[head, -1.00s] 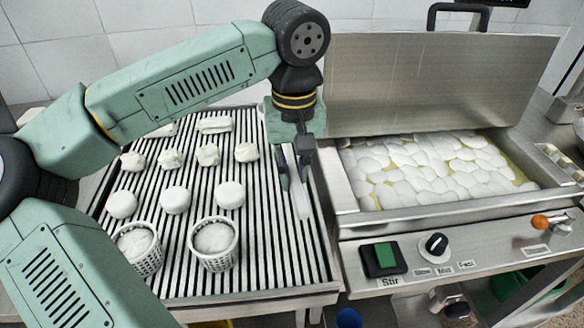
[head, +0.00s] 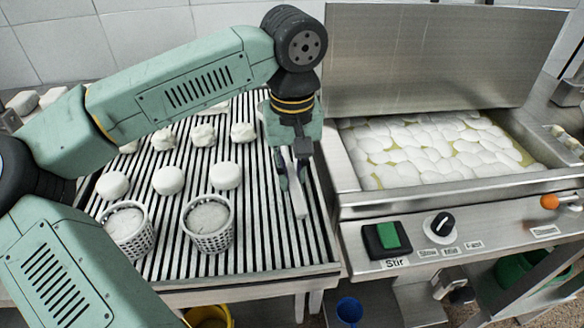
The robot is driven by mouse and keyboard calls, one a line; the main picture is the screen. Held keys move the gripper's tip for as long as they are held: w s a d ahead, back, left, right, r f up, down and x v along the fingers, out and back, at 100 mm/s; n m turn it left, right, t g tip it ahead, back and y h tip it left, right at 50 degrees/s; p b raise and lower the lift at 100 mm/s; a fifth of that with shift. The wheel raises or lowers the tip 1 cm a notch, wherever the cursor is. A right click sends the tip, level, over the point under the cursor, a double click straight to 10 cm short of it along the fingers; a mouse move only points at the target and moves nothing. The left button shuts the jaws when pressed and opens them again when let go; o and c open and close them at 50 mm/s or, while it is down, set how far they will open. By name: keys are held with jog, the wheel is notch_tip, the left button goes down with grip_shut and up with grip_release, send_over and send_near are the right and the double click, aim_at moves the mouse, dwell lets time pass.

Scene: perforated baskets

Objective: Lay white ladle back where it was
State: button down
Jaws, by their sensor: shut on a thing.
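The white ladle (head: 298,201) shows as a pale, narrow piece below my gripper, at the right side of the slatted rack (head: 265,245). My gripper (head: 291,180) points down over the rack's right part and is shut on the ladle. The upper part of the ladle is hidden by my gripper and wrist. I cannot tell whether its lower end touches the slats.
Two perforated baskets (head: 208,224) and several white cheese pieces (head: 168,180) stand on the rack left of my gripper. A steel vat (head: 345,200) with an open lid (head: 430,60) and white lumps in yellowish liquid stands right. Bare slats lie around the ladle.

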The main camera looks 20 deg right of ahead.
jog(key=shift+f+b, duration=0.6)
jog(key=shift+f, duration=0.05)
dwell(0.3)
jog(key=c, duration=1.4)
grip_release()
jog(key=shift+c, duration=0.2)
